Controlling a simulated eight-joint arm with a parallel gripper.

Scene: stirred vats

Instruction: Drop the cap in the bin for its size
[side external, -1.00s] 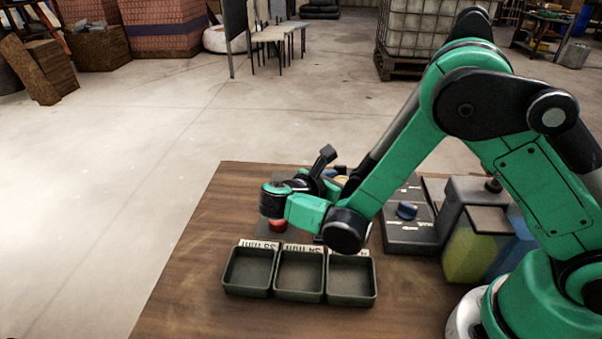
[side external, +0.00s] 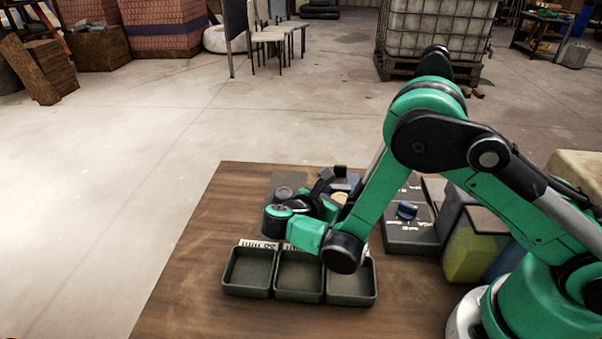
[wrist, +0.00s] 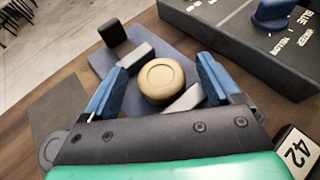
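The cap (wrist: 161,82) is a round tan-gold disc with a raised ring on top, seen in the wrist view. It rests between pale grey blocks on a blue-grey plate (wrist: 180,45). My gripper (wrist: 160,76) is open, with one blue finger on each side of the cap and visible gaps between. Three dark green bins stand in a row: left (side external: 248,289), middle (side external: 299,293) and right (side external: 351,299). A label reading 42 (wrist: 297,152) shows in the wrist view; my arm hides part of the labels.
A dark control box with a blue knob (side external: 407,210) stands right of the plate. A grey disc (side external: 284,192) lies on a dark pad left of it. Yellow and blue containers (side external: 473,252) stand farther right. The table's left side is clear.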

